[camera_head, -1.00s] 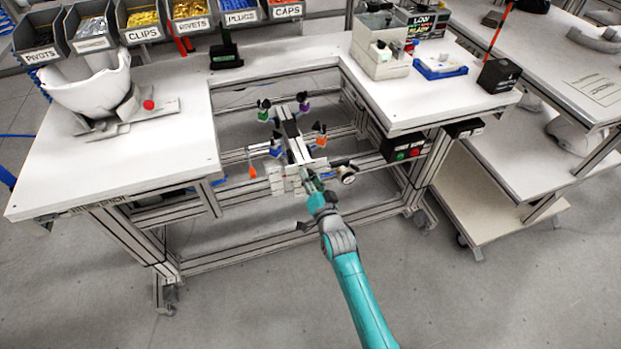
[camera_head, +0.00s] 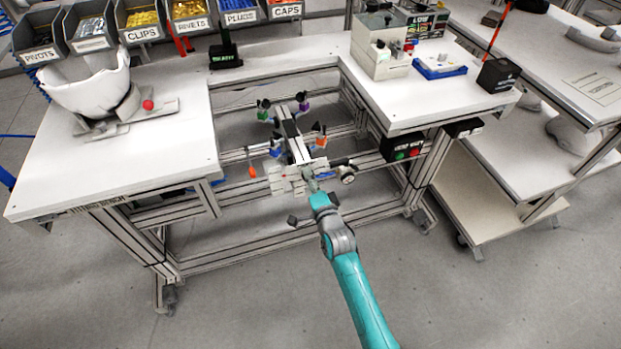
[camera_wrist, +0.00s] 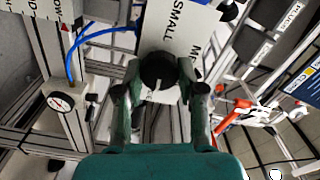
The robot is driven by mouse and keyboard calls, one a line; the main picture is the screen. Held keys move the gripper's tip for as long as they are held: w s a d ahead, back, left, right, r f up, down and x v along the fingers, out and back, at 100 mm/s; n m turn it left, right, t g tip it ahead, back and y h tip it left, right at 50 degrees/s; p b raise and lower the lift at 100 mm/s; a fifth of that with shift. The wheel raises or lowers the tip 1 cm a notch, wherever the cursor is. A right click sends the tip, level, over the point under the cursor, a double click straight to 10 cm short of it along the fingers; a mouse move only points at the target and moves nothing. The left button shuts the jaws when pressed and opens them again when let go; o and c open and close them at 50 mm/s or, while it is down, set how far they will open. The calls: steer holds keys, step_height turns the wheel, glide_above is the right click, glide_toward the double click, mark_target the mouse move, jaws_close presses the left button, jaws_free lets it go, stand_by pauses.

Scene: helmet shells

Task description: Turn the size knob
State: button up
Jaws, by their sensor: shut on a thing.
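The size knob (camera_wrist: 157,68) is round and black with a pale pointer line, on a white plate (camera_wrist: 178,28) lettered "SMALL" and "M…", the rest of that word cut off. My gripper (camera_wrist: 159,78) has one finger on each side of the knob and is shut on it. In the head view my gripper (camera_head: 312,184) is at the front of the clamp fixture (camera_head: 290,140) in the bench's gap. The knob is too small to make out there.
A round gauge (camera_wrist: 62,102) and a blue hose (camera_wrist: 78,48) are left of the knob in the wrist view. A white helmet shell (camera_head: 92,90) stands on the bench's left wing. A button box (camera_head: 402,148) hangs under the right wing.

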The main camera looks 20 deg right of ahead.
stand_by(0.3)
steer(key=o, duration=1.1)
steer(key=shift+o, duration=0.2)
steer(key=s, duration=1.2)
